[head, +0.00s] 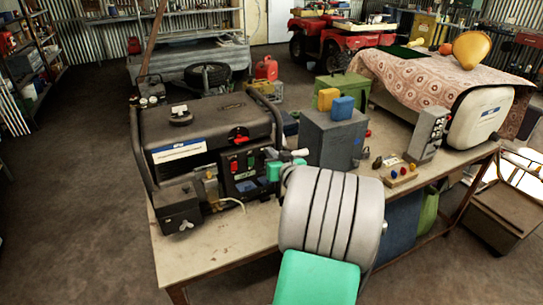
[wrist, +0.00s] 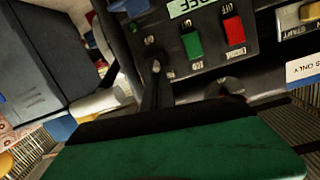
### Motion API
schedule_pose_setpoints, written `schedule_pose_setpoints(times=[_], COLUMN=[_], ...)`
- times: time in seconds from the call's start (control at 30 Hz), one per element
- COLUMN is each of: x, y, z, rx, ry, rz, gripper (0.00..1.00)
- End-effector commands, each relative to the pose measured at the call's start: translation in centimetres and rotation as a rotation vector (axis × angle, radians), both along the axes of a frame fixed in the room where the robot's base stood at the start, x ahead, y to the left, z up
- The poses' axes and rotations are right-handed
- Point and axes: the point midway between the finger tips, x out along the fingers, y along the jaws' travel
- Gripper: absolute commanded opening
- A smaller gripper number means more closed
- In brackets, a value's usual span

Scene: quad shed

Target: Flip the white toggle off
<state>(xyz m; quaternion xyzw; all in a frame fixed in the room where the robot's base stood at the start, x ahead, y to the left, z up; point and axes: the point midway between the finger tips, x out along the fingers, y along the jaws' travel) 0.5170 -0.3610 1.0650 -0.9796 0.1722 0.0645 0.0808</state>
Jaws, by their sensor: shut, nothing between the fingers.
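The generator (head: 215,130) stands on the bench, with its dark control panel (wrist: 205,65) upside down in the wrist view. The panel carries a green rocker (wrist: 192,45) and a red rocker (wrist: 233,30). A small pale-tipped lever (wrist: 155,66) is beside an on/off label; I cannot tell if it is the white toggle or which way it points. My gripper (wrist: 153,92) is shut and empty, its narrow dark fingers reaching up to the panel at this lever. Contact is unclear. In the head view my wrist hides part of the panel's right side.
A pale cylinder (wrist: 100,104) juts beside the panel. A grey box (head: 332,139) with a blue object on top stands close to the right. Farther right are a block with coloured knobs (head: 400,174) and an upright switch box (head: 428,135). The bench front left (head: 195,262) is bare.

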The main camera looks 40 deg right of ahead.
Motion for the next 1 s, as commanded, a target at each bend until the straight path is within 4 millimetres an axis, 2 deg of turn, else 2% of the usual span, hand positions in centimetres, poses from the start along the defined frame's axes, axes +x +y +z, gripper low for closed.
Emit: schedule_pose_setpoints(times=[0.07, 1.0], x=[-0.07, -0.34], y=[-0.03, 0.05], z=[-0.77, -1.21], rx=[-0.005, -0.045], ry=[-0.015, -0.149], rz=[-0.001, -0.001], gripper=[0.00, 0.00])
